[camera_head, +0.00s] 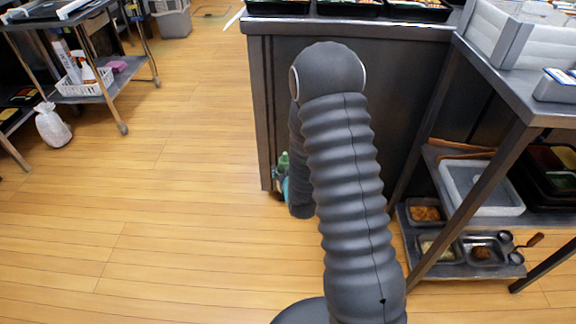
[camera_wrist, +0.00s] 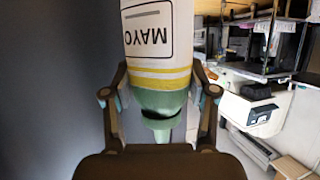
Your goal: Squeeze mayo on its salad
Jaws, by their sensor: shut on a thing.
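My gripper (camera_wrist: 160,95) is shut on the mayo bottle (camera_wrist: 158,48) in the wrist view, one finger on each side near its green cap. The bottle is white with a yellow stripe, and its MAYO label shows upside down there. The green cap (camera_wrist: 160,102) and nozzle point toward the wrist camera's lower edge. In the head view my arm hides most of the gripper; a small green piece, perhaps the cap, shows beside the arm. Several black bento trays (camera_head: 347,15) stand along the counter at the top, cut off by the frame. I cannot tell which holds the salad.
The dark counter (camera_head: 268,100) stands ahead behind my arm. On the right, a metal table (camera_head: 495,82) holds grey bins (camera_head: 492,45), with food pans (camera_head: 427,212) on the shelf below. A cart (camera_head: 113,83) stands at the upper left.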

